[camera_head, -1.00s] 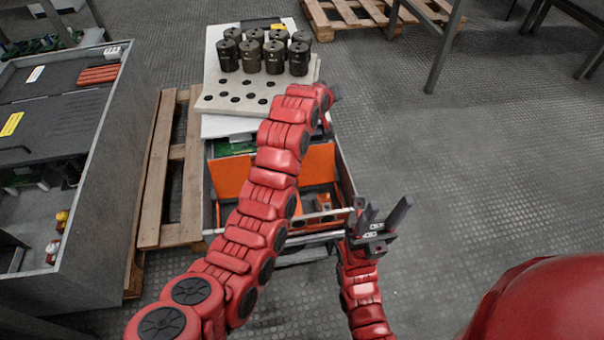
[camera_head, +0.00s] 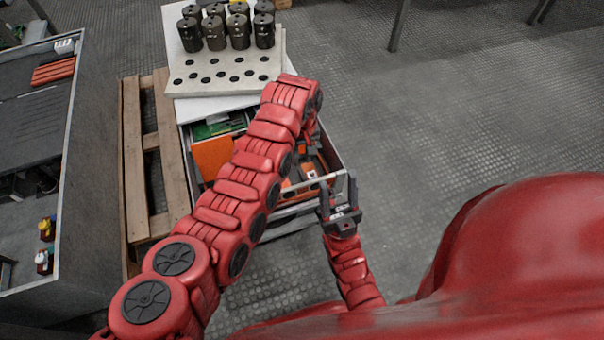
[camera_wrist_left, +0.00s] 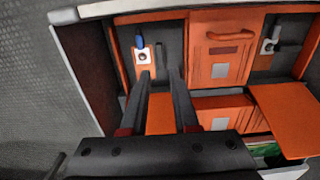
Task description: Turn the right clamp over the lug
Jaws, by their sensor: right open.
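In the left wrist view, a white lug plate with a blue-tipped clamp (camera_wrist_left: 142,54) sits on an orange block inside the open cabinet. A second, grey clamp (camera_wrist_left: 269,46) shows farther right in that view. The wrist view seems turned around from the head view, so I cannot be sure which is the right clamp. My left gripper (camera_wrist_left: 159,76) is open, with its fingertips just below the lug plate in that view; contact cannot be told. In the head view a white plate on orange (camera_head: 312,174) shows beside my left arm. My right gripper (camera_head: 339,190) is open and empty at the cabinet's front corner.
An orange panel (camera_wrist_left: 219,48) with a handle lies between the clamps. A wooden pallet (camera_head: 133,150) lies left.

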